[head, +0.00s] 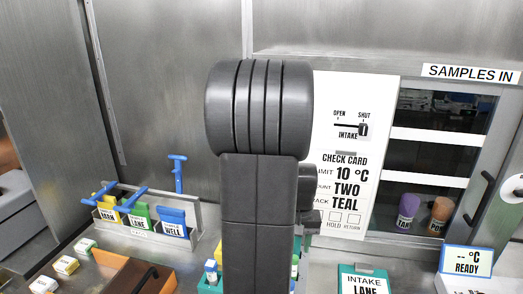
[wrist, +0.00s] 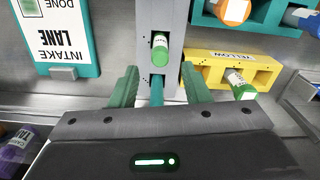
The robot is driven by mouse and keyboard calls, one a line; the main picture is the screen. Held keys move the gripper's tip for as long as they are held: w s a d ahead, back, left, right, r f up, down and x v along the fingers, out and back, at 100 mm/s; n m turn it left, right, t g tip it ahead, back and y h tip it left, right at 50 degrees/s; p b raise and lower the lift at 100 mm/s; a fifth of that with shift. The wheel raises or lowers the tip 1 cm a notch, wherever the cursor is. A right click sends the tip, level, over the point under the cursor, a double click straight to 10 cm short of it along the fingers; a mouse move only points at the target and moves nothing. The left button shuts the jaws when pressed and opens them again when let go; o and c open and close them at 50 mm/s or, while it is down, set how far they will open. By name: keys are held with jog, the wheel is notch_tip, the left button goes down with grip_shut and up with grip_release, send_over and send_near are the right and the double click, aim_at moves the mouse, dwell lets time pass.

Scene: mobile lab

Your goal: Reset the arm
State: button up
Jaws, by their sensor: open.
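My arm (head: 258,190) stands upright in the middle of the head view, and my gripper is hidden behind it there. In the wrist view my gripper (wrist: 160,88) shows two green fingers spread apart with nothing held between them. Beyond the fingers is a grey holder (wrist: 176,20) with a green vial (wrist: 161,52) in it. The vial appears apart from both fingers.
A yellow rack (wrist: 215,72) with a green-capped vial and a teal rack (wrist: 212,22) lie close on the right. The intake lane card (wrist: 68,35) is at left. A bin rack (head: 200,222) and readout (head: 466,262) flank my arm.

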notch_tip(320, 180, down, 9)
jog(key=shift+f, duration=0.15)
jog(key=shift+w+r, duration=0.1)
jog(key=shift+r, duration=0.85)
jog(key=shift+f, duration=0.1)
